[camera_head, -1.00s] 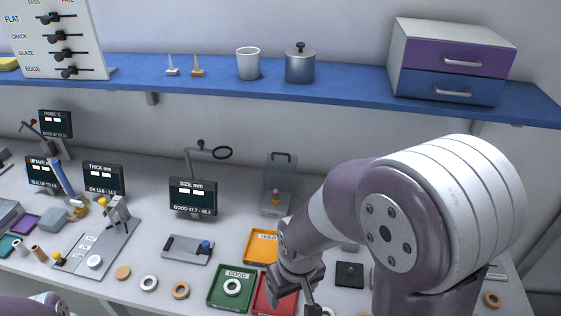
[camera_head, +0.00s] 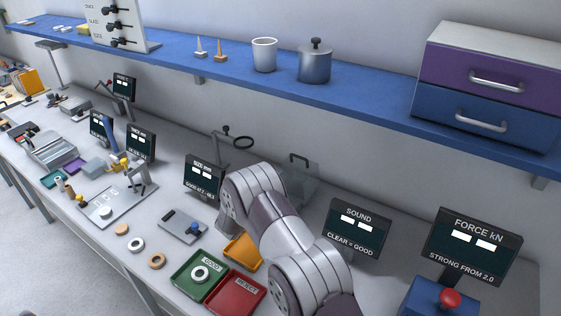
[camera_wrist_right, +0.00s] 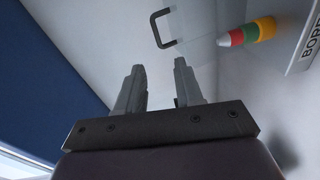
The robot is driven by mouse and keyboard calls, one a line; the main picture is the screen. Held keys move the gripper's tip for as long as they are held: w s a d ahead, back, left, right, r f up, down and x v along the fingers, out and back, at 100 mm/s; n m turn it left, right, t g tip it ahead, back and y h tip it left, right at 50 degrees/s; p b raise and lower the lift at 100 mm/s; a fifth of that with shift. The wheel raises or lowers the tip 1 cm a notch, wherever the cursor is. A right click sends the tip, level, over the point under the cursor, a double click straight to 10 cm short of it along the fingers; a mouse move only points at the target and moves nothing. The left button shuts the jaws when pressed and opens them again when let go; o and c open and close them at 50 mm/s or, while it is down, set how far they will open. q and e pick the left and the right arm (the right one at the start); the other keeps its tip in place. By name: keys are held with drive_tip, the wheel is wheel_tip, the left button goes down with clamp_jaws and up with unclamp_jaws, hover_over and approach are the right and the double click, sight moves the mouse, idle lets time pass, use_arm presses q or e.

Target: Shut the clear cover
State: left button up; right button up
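The clear cover (camera_head: 303,187) is a see-through panel with a black handle (camera_head: 299,160). It stands raised at the back of the bench, partly hidden behind my right arm. In the right wrist view the black handle (camera_wrist_right: 160,28) shows beyond my fingertips, with the faint clear panel (camera_wrist_right: 195,25) beside it. My right gripper (camera_wrist_right: 158,72) is open and empty, its two fingers apart and not touching the handle. In the head view the right gripper is hidden by its own arm. My left gripper is not in view.
A red, yellow and green tapered piece (camera_wrist_right: 246,34) is near the cover. The blue shelf (camera_head: 370,105) runs above the bench. The SIZE (camera_head: 204,178) and SOUND (camera_head: 356,228) displays flank the arm. Green (camera_head: 190,292) and red (camera_head: 235,300) trays lie in front.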

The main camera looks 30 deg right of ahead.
sight(298, 157)
drive_tip(key=shift+h, duration=0.6)
drive_tip(key=p+x, duration=0.1)
drive_tip(key=x, duration=0.3)
drive_tip(key=shift+w+d+f+p, duration=0.1)
drive_tip(key=shift+w+p, duration=0.25)
drive_tip(key=shift+w, duration=0.1)
drive_tip(key=x, duration=0.4)
drive_tip(key=p+x, duration=0.1)
drive_tip(key=x, duration=0.1)
drive_tip(key=shift+s+d+f, duration=0.15)
drive_tip(key=shift+s+f, duration=0.05)
drive_tip(key=shift+s, duration=0.15)
drive_tip(key=shift+w+d, duration=0.25)
drive_tip(key=shift+d, duration=0.05)
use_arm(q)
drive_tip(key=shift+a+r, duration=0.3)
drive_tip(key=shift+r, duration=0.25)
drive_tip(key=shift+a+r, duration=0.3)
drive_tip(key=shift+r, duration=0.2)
use_arm(e)
drive_tip(key=shift+w+d, duration=0.25)
drive_tip(key=shift+w, duration=0.1)
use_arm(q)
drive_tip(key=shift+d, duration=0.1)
use_arm(e)
drive_tip(key=shift+s+d, duration=0.1)
drive_tip(key=shift+c, duration=0.3)
clamp_jaws()
